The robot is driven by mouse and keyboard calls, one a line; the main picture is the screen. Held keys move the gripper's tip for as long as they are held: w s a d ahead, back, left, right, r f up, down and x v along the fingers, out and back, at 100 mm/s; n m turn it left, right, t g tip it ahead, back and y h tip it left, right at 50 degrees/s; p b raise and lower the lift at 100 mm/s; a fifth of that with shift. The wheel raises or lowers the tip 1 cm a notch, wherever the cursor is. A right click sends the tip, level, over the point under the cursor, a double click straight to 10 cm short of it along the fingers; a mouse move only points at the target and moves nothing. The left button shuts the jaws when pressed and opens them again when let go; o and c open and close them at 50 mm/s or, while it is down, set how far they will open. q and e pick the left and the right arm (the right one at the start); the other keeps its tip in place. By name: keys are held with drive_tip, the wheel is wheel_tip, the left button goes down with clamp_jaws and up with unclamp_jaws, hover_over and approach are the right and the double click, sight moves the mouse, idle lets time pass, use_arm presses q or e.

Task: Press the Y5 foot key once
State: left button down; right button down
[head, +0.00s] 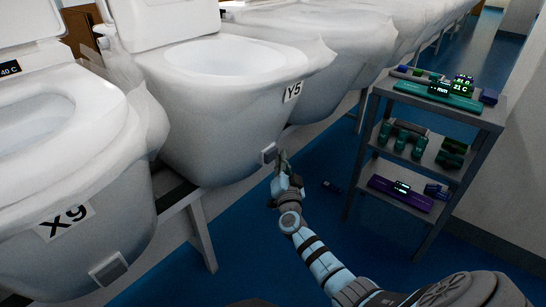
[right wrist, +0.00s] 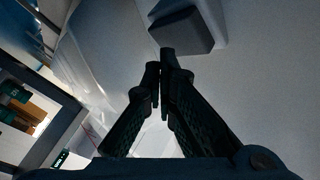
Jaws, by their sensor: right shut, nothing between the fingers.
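The toilet labelled Y5 (head: 215,115) is a white bowl at the upper middle of the head view. Its Y5 label (head: 292,91) is on the right side of the bowl. The Y5 foot key (head: 269,154) is a small grey block low on the bowl. My right gripper (head: 282,160) is just right of the key. In the right wrist view, the shut, empty fingertips (right wrist: 166,57) are just below the dark grey foot key (right wrist: 187,32) in the picture. I cannot tell whether they touch it. My left gripper is not in view.
Toilet X9 (head: 60,185) stands at the left with its own foot key (head: 108,269). A grey shelf rack (head: 470,120) with several tools and meters stands at the right.

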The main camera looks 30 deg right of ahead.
drive_tip(key=shift+w, duration=0.2)
drive_tip(key=shift+w+a, duration=0.2)
drive_tip(key=shift+w, duration=0.2)
idle(0.8)
drive_tip(key=shift+s, duration=0.1)
drive_tip(key=shift+s+d+p, duration=0.25)
drive_tip(key=shift+s+p, duration=0.2)
drive_tip(key=shift+s, duration=0.25)
drive_tip(key=s+p, duration=0.1)
drive_tip(key=s+d, duration=0.1)
drive_tip(key=s, duration=0.1)
drive_tip(key=s+p, duration=0.1)
drive_tip(key=shift+s+d+p, duration=0.25)
drive_tip(key=shift+s+p, duration=0.1)
drive_tip(key=shift+s, duration=0.05)
